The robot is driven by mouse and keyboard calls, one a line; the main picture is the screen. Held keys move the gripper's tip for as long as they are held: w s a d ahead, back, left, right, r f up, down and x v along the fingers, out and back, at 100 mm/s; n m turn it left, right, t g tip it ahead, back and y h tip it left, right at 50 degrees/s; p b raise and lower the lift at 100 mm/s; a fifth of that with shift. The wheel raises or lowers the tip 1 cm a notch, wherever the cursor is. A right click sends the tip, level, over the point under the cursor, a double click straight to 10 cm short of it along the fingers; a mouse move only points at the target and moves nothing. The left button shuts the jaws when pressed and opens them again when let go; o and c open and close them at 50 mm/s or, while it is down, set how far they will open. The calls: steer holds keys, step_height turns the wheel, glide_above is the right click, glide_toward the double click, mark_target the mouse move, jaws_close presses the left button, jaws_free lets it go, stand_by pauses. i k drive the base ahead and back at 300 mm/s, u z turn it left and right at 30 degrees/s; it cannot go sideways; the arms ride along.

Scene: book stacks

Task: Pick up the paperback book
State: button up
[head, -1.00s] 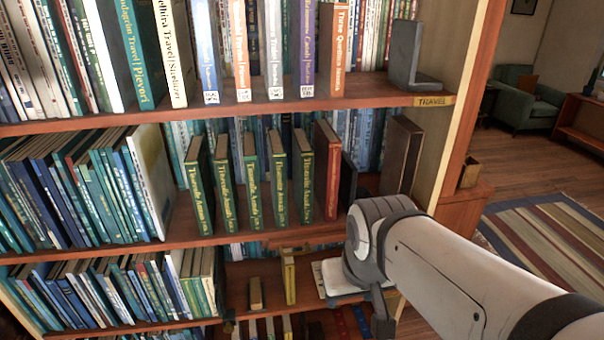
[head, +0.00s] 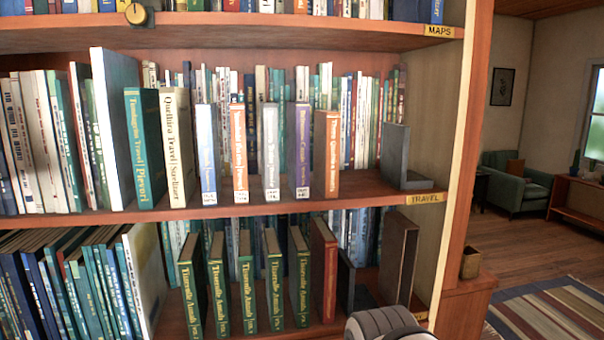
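Several upright books stand on the TRAVEL shelf, and I cannot tell which of them is the paperback. From left to right they include a dark green book (head: 145,150), a cream book (head: 179,148), a white-blue book (head: 207,155), an orange-and-white book (head: 239,152), a grey-white book (head: 271,152), a purple book (head: 299,150) and an orange book (head: 327,154). The shelf below holds several green volumes (head: 246,280) and a red book (head: 324,270). My gripper is out of view; only a rounded part of my arm shows at the bottom edge.
A grey bookend (head: 395,155) stands right of the orange book. A dark brown book or box (head: 398,258) leans at the lower shelf's right end. Shelf boards (head: 290,207) run across the front. Open floor, a striped rug (head: 560,305) and a green armchair (head: 515,180) lie to the right.

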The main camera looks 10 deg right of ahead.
mark_target(327, 123)
steer(key=u, duration=1.85)
steer(key=k, duration=1.75)
steer(key=z, duration=1.65)
steer(key=i, duration=1)
steer(key=z, duration=0.05)
